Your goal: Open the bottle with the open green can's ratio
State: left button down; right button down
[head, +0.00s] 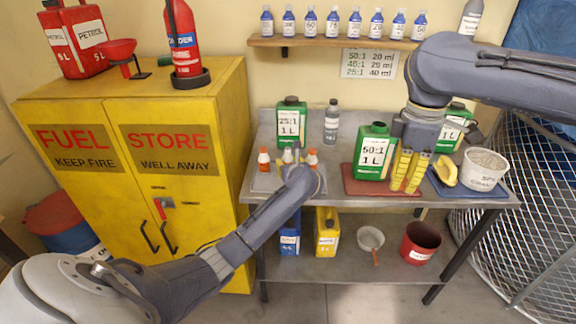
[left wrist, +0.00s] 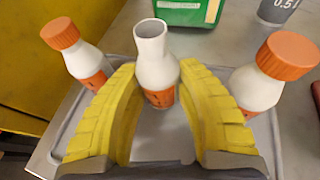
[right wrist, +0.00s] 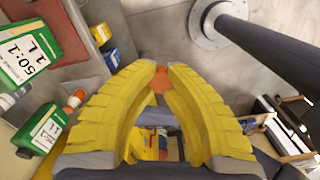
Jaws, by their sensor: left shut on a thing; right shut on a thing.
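Three small white bottles with orange labels stand on a grey tray (left wrist: 290,160): a capped left bottle (left wrist: 82,58), an uncapped middle bottle (left wrist: 155,62) and a capped right bottle (left wrist: 262,75). Their amounts are not readable. My left gripper (head: 297,168) is shut around the middle bottle. My right gripper (head: 408,185) points down in front of the green cans and is shut on an orange cap (right wrist: 160,80). The 50:1 green can (head: 374,155) has an open neck; the 25:1 can (head: 291,124) is capped. A third can (head: 455,130) is partly hidden.
A wall chart (head: 369,64) reads 50:1 20 ml, 40:1 25 ml, 25:1 40 ml. A grey bottle (head: 331,122) stands behind the tray. A red mat (head: 357,186), white tub (head: 484,168) and yellow-handled thing (head: 446,171) are to the right. A yellow cabinet (head: 215,110) borders the left.

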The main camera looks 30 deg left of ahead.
pick_arm(q)
jog(key=shift+f, duration=0.2)
jog(key=c, duration=0.9)
grip_release()
jog(key=shift+c, duration=0.2)
